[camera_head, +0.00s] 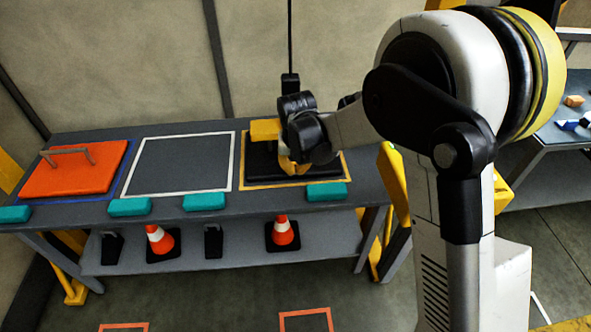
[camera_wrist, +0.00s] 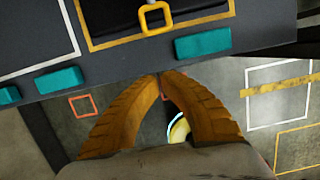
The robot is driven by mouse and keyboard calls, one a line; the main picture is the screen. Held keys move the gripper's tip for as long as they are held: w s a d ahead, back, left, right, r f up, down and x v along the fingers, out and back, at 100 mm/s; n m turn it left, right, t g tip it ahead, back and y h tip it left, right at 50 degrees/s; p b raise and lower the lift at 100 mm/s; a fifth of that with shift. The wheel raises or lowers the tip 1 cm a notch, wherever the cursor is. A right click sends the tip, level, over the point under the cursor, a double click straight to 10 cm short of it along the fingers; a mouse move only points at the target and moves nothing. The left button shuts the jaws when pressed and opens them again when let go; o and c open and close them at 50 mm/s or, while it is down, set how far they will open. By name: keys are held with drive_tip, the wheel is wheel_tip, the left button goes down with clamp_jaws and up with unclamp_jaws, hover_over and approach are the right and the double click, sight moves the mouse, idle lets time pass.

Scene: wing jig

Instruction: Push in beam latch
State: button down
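A black block (camera_head: 262,171) sits inside a yellow-outlined square on the bench, with a yellow piece (camera_head: 264,130) at its back left. In the wrist view a yellow square loop (camera_wrist: 143,20) sticks out at the black block's edge; I cannot tell for sure whether it is the beam latch. My gripper (camera_wrist: 162,76) has ribbed orange-brown fingers whose tips come together with nothing visible between them. The tips are below the loop in the wrist view, apart from it in the picture. In the head view my wrist covers part of the block.
The bench holds an orange panel with a handle (camera_head: 82,168), an empty white-outlined square (camera_head: 180,164) and teal blocks (camera_head: 326,191) along its front edge. Traffic cones (camera_head: 284,231) stand on the lower shelf. A second table (camera_head: 565,137) is at the right.

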drive_tip(key=b+x, duration=0.4)
drive_tip(key=x, duration=0.6)
drive_tip(key=shift+f, duration=0.1)
drive_tip(key=shift+w+f+b, duration=0.1)
drive_tip(key=shift+w+b, duration=0.25)
drive_tip(key=shift+w, duration=0.9)
drive_tip(key=shift+w+a, duration=0.1)
drive_tip(key=shift+w, duration=0.55)
drive_tip(key=shift+a, duration=0.1)
